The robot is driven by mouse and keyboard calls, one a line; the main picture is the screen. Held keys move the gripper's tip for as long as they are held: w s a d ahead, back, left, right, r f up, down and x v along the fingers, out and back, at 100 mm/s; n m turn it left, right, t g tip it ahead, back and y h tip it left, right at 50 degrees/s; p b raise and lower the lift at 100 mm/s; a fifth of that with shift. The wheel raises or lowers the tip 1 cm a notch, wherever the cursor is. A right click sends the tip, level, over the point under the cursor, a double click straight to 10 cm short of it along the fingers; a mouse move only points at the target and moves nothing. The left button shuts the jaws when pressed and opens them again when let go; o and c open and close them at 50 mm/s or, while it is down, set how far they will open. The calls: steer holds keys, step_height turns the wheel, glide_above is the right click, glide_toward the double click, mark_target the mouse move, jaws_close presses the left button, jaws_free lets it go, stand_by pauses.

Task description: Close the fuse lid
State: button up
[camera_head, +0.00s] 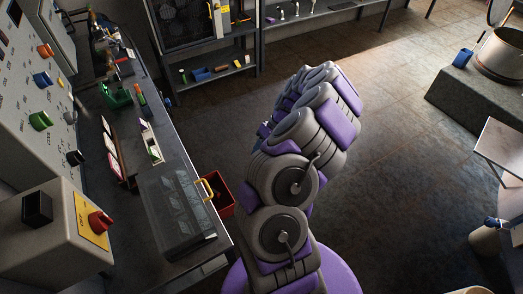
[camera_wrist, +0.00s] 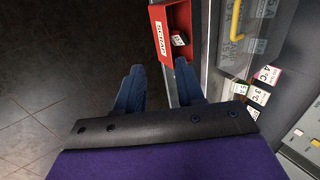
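The fuse lid (camera_head: 172,207) is a clear, dark-framed panel on the bench at lower left in the head view. Its yellow handle (camera_head: 207,189) is on the right side, by the bench edge. In the wrist view, part of the clear lid (camera_wrist: 232,55) and its yellow handle (camera_wrist: 236,18) show at upper right. I cannot tell how far the lid stands open. My gripper (camera_wrist: 158,66) has two blue fingers spread apart with nothing between them. It is to the left of the handle in the wrist view and not touching it. In the head view my arm mostly hides the gripper.
A red bin (camera_head: 222,196) is at the bench edge beside the handle; the labelled red bin (camera_wrist: 177,30) shows just beyond my fingers in the wrist view. White labelled cards (camera_wrist: 268,75) lie near the lid. A control box with a red knob (camera_head: 100,221) stands left. Open floor lies right.

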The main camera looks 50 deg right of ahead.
steer(key=p+v, duration=0.4)
steer(key=v, duration=1.3)
steer(key=shift+d, duration=0.2)
steer(key=shift+w+r, duration=0.1)
steer(key=shift+r, duration=0.05)
